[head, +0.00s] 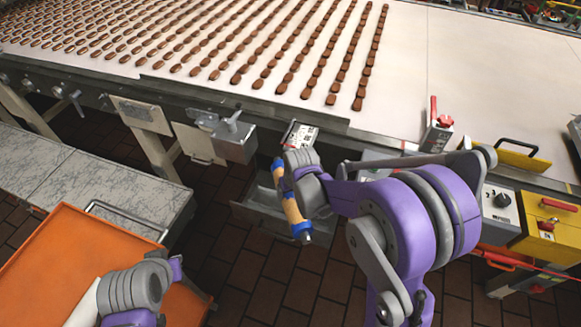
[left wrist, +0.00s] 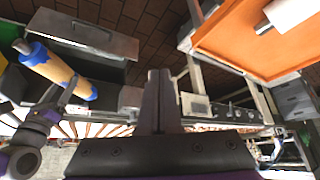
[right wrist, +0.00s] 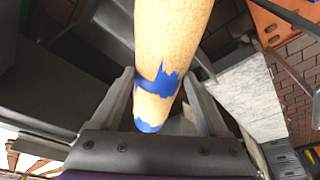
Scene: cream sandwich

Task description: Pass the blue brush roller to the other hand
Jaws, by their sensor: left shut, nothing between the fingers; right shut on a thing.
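The blue brush roller (head: 292,210), tan with blue bands at its ends, is held tilted in the air by my right gripper (head: 287,183), which is shut on it. In the right wrist view, the roller (right wrist: 172,40) passes between the two fingers (right wrist: 163,95). It also shows at the upper left of the left wrist view (left wrist: 58,70). My left gripper (head: 176,268) is over the orange tray at the lower left of the head view, apart from the roller. In the left wrist view its fingers (left wrist: 158,80) are together and empty.
An orange tray (head: 60,245) is at the lower left, with a white cylinder (left wrist: 290,14) on it. A grey worktop (head: 90,180) lies behind it. A conveyor (head: 440,60) with rows of brown biscuits spans the back. An open grey metal box (head: 250,215) is behind the roller.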

